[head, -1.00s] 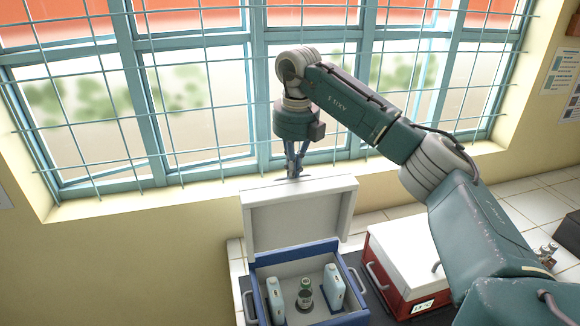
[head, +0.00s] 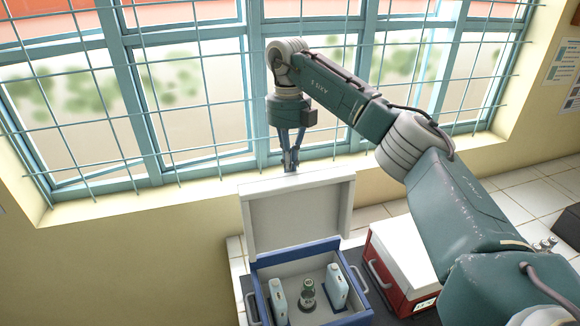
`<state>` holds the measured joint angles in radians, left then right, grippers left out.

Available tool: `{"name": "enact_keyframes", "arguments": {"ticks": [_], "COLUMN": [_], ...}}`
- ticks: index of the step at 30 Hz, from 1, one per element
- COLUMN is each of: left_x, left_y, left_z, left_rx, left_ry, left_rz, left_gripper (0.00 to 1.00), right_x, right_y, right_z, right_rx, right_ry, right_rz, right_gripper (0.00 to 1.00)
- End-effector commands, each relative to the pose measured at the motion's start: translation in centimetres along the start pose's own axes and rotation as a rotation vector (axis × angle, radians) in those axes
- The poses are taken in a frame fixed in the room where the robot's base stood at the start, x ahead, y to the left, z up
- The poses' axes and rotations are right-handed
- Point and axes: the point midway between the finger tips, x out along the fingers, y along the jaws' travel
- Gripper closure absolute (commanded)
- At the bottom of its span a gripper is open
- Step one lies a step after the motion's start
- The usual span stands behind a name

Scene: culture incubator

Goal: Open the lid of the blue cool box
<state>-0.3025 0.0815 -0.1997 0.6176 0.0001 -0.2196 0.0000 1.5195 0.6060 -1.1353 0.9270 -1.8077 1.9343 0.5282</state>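The blue cool box (head: 346,318) stands at the bottom centre of the head view. Its white lid (head: 297,215) is raised upright at the back, with its inner side facing me. Inside are two pale ice packs (head: 278,300) and a small bottle with a green cap (head: 307,290). My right gripper (head: 290,168) points down at the top edge of the lid, with its fingertips close together there. Whether they grip the lid's edge or only touch it is unclear. My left gripper is not in view.
A red box with a white lid (head: 403,260) stands just right of the cool box. A barred window (head: 200,100) and its sill lie behind the lid. The tiled counter (head: 500,205) is partly clear to the right. A dark object (head: 568,232) is at the right edge.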

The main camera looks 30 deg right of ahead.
Motion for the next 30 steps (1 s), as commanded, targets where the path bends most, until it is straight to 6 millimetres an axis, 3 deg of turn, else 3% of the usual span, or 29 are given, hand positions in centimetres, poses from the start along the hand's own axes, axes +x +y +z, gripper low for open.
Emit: {"name": "enact_keyframes", "arguments": {"ticks": [5,18,24,30], "left_x": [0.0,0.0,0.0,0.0], "left_y": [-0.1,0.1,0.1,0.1], "left_z": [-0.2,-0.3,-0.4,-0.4], "left_rx": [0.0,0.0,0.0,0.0], "left_ry": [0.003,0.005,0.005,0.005], "left_rz": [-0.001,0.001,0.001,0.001], "left_gripper": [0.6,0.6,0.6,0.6], "right_x": [-1.2,-10.3,-11.9,-12.1], "right_y": [0.1,0.0,-0.1,-0.1], "right_z": [-0.1,-0.2,-0.2,-0.2], "right_rx": [-0.001,0.002,0.001,0.0], "right_ry": [0.003,-0.004,-0.002,-0.002], "right_rz": [-0.001,-0.001,0.0,0.001], "right_gripper": [1.0,1.0,1.0,1.0]}}
